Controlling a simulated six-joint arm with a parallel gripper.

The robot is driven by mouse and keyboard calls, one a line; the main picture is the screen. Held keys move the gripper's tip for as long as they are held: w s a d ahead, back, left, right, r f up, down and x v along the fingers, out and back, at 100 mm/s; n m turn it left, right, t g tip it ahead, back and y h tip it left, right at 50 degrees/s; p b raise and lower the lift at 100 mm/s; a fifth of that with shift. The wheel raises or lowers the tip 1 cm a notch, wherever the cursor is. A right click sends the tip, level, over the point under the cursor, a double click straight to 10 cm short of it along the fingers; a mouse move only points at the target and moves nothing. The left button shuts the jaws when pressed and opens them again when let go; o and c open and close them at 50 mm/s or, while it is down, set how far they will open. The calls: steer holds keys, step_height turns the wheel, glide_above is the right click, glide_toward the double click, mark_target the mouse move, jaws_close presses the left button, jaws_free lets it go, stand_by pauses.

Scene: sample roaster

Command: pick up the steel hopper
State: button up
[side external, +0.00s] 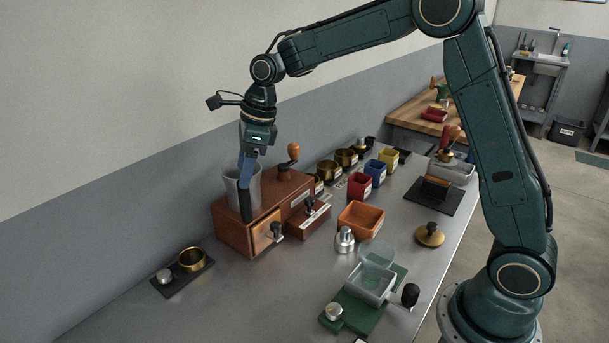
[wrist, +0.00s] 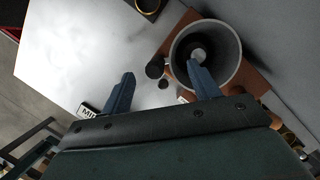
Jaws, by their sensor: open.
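The steel hopper (side external: 230,190) is a grey, open-topped cup standing upright on the left end of the reddish-brown wooden roaster box (side external: 231,236). In the wrist view the hopper (wrist: 229,66) is seen from above, with a round opening at its bottom. My gripper (side external: 246,205) is open and empty, pointing down at the hopper. In the wrist view my gripper (wrist: 160,70) has its right finger overlapping the hopper's mouth and near wall, and its left finger well outside over the table. In the side view a finger covers part of the hopper; I cannot tell whether it touches.
A wooden-knobbed crank (side external: 293,153) rises from the box right of the hopper. A brass cup on a dark tray (side external: 180,280) stands front left. An orange tray (side external: 360,219), a green-based scale (side external: 350,313) and coloured bins (side external: 360,186) lie right. The wall is close behind.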

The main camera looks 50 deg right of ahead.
steer(key=shift+x, duration=2.65)
steer(key=shift+s, duration=0.1)
steer(key=c, duration=1)
